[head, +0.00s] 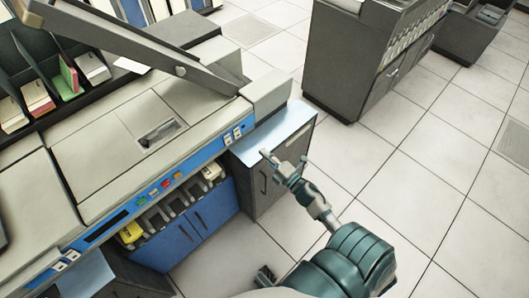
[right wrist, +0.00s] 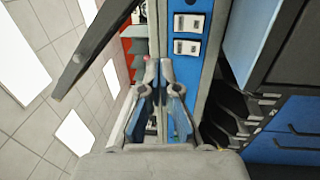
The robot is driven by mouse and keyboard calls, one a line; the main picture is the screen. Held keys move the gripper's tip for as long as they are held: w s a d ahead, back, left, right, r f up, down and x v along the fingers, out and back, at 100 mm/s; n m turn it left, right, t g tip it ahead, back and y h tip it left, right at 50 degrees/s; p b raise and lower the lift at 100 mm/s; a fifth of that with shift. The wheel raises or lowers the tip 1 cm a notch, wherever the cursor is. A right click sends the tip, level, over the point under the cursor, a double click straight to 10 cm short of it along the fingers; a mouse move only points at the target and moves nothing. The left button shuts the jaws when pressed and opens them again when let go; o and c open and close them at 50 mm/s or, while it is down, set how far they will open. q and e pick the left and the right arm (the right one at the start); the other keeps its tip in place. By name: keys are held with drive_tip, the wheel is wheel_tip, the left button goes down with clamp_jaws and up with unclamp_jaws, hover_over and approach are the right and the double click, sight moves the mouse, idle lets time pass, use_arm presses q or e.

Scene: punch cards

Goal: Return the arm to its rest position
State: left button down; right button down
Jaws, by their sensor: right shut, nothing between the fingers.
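My right arm (head: 345,258), teal and grey, reaches up from the bottom of the head view. My right gripper (head: 281,162) is over the light-blue top of a small grey cabinet (head: 300,120), just right of the card machine (head: 120,140). It looks empty. In the right wrist view, the gripper's fingers (right wrist: 156,80) are close together, in front of the machine's blue panel (right wrist: 195,75). Nothing shows between them. I cannot tell whether the gripper touches anything. My left gripper is not in view.
The machine's blue front has buttons and a row of card pockets (head: 170,208), one with yellow in it. A dark tilted bar (head: 140,45) crosses above. A grey cabinet (head: 345,65) stands behind. Tiled floor (head: 425,175) is open at the right.

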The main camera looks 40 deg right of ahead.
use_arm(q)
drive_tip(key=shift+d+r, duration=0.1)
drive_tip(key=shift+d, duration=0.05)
use_arm(e)
drive_tip(key=shift+d+f, duration=0.1)
drive_tip(key=shift+d, duration=0.15)
